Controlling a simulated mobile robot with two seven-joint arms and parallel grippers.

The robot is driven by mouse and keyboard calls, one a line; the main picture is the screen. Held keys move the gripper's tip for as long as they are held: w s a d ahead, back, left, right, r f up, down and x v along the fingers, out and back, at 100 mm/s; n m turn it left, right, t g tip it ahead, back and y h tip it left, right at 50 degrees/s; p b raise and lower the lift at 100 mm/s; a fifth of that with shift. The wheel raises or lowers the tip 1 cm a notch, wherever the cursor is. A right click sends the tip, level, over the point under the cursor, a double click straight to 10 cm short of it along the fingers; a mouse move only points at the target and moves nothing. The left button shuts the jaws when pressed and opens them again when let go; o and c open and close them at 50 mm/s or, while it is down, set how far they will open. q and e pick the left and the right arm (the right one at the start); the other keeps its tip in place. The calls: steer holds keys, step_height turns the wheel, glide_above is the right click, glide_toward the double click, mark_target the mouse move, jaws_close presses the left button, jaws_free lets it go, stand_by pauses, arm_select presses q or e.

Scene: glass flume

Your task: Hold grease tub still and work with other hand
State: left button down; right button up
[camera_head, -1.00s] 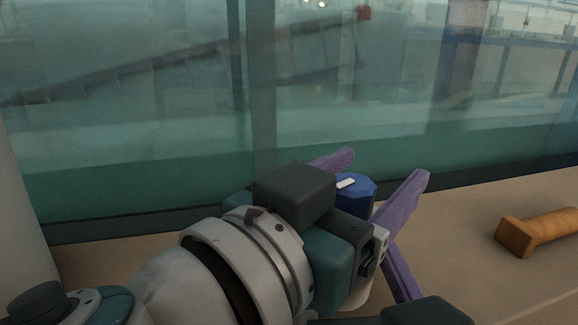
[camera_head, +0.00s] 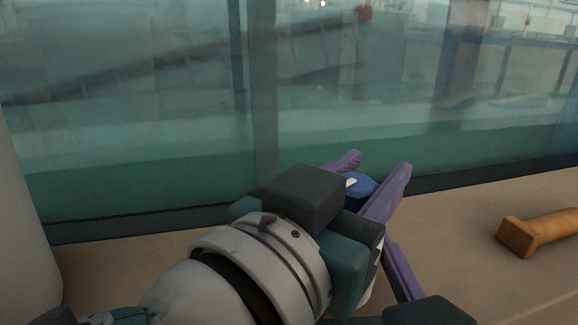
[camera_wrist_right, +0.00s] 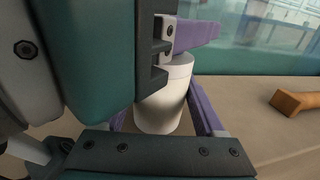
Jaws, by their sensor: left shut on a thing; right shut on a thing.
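The grease tub shows as a white round body (camera_wrist_right: 162,105) in the right wrist view, upright between the purple fingers of my right gripper (camera_wrist_right: 158,108), which is shut on it. In the head view a blue lid (camera_head: 364,186) with a small white mark shows between the purple fingers of my left gripper (camera_head: 381,164), which is shut on it. The left gripper is above the tub body, and its finger also crosses above the tub in the right wrist view. The left gripper hides much of the lid and tub; I cannot tell whether the lid still sits on the body.
An orange-brown handle-like object (camera_head: 538,232) lies on the beige surface (camera_head: 480,285) at the right. The tall glass wall of the flume (camera_head: 150,130) stands close behind the grippers. The surface between the grippers and the orange-brown object is clear.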

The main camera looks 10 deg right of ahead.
arm_select(q)
steer(key=shift+n+t+y, duration=0.3)
steer(key=shift+t, duration=0.1)
steer(key=shift+c, duration=2.1)
jaws_free()
steer(key=shift+a, duration=0.15)
steer(key=v, duration=1.2)
